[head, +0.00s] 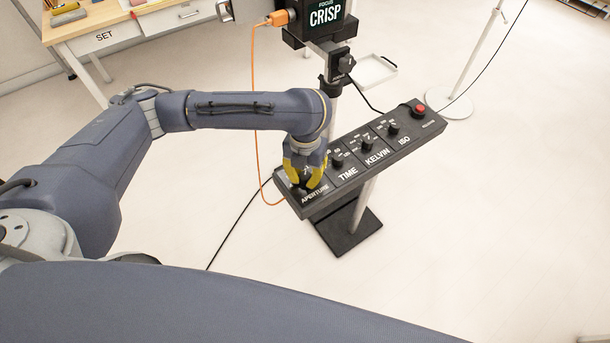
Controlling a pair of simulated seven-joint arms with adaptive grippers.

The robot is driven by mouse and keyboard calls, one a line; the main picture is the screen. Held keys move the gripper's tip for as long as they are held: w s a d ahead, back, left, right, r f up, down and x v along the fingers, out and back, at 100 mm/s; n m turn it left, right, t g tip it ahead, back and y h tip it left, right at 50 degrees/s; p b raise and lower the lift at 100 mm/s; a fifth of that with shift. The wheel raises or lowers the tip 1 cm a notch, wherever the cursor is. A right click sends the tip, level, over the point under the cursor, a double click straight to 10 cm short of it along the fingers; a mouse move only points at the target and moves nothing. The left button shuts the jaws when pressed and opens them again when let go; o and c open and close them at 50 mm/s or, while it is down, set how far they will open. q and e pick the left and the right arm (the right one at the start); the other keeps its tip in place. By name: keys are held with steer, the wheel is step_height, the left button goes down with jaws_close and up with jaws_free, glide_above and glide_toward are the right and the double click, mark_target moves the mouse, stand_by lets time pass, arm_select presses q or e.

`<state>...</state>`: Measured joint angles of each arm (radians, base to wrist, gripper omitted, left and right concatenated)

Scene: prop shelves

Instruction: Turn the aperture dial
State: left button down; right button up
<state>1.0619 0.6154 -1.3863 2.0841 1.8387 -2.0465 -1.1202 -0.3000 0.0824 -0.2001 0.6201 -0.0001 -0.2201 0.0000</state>
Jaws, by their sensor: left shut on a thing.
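A long black control panel (352,181) stands on a post, with dials labelled APERTURE, TIME, KELVIN and ISO and a red button (420,108) at its right end. My left gripper (302,190), with yellow fingers, points down over the APERTURE section at the panel's near left end. It is shut on the aperture dial, which is mostly hidden beneath the fingers. The other black dials, such as the time dial (337,162) and the kelvin dial (368,146), are uncovered. My right gripper is not in view.
A black box with a screen reading FOCUS CRISP (325,14) is mounted behind the panel, with an orange cable (254,100) hanging down.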

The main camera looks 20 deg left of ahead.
arm_select(q)
steer(key=shift+n, duration=0.3)
steer(key=n, duration=0.4)
steer(key=shift+n, duration=1.4)
steer(key=shift+s+n, duration=0.1)
steer(key=shift+n, duration=0.2)
steer(key=c, duration=1.1)
jaws_free()
